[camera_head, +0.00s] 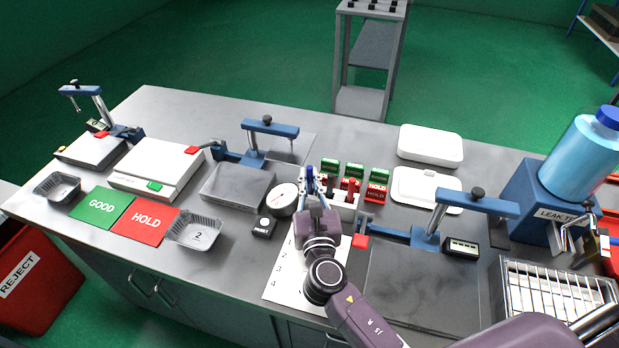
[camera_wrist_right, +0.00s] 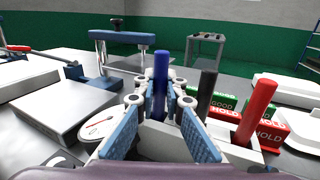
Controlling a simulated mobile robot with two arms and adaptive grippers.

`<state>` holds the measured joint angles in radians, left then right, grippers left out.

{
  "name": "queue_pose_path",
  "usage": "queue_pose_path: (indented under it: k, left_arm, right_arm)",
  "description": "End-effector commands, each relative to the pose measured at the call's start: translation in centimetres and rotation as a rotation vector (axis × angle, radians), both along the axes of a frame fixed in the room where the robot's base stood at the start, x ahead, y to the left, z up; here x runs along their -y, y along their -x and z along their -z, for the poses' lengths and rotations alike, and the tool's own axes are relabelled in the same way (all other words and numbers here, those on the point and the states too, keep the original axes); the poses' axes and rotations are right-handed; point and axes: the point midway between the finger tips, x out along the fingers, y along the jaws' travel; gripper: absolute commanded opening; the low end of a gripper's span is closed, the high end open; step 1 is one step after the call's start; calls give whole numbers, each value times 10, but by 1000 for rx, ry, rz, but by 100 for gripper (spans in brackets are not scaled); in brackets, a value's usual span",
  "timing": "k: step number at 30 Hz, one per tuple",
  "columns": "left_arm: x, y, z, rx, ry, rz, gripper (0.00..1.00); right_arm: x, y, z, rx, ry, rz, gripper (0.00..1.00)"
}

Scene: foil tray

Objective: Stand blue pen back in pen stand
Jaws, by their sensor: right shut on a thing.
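The blue pen (camera_head: 309,173) is upright between the fingers of my right gripper (camera_head: 311,192). In the right wrist view the blue pen (camera_wrist_right: 161,75) stands between the blue finger pads, and the right gripper (camera_wrist_right: 160,125) is shut on it. The white pen stand (camera_head: 347,210) is directly at the gripper's right and also shows in the right wrist view (camera_wrist_right: 228,133). It holds a black pen (camera_wrist_right: 205,95) and a red pen (camera_wrist_right: 258,110). The blue pen's lower end is hidden, so I cannot tell whether it is in the stand. My left gripper is not in view.
A round dial gauge (camera_head: 283,199) and a small black device (camera_head: 263,227) are close at the left. Green and red stamp blocks (camera_head: 377,180) stand behind the pen stand. A numbered white sheet (camera_head: 287,272) lies under my right arm. White lidded trays (camera_head: 430,145) are at the back right.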

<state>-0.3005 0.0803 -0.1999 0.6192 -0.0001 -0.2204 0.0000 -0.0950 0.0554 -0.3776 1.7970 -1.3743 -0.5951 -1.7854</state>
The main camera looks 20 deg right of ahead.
Motion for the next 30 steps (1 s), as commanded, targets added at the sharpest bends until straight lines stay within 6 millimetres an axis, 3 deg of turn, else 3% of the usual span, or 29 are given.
queue_pose_path:
  k: [20, 21, 26, 30]
  left_arm:
    - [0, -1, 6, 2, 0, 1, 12]
    - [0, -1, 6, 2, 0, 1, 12]
    - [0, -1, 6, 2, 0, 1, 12]
    - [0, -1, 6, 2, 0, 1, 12]
  right_arm:
    - [0, 0, 9, 0, 1, 0, 0]
    - [0, 0, 9, 0, 1, 0, 11]
    - [0, 0, 9, 0, 0, 0, 29]
    - [0, 0, 9, 0, 0, 0, 30]
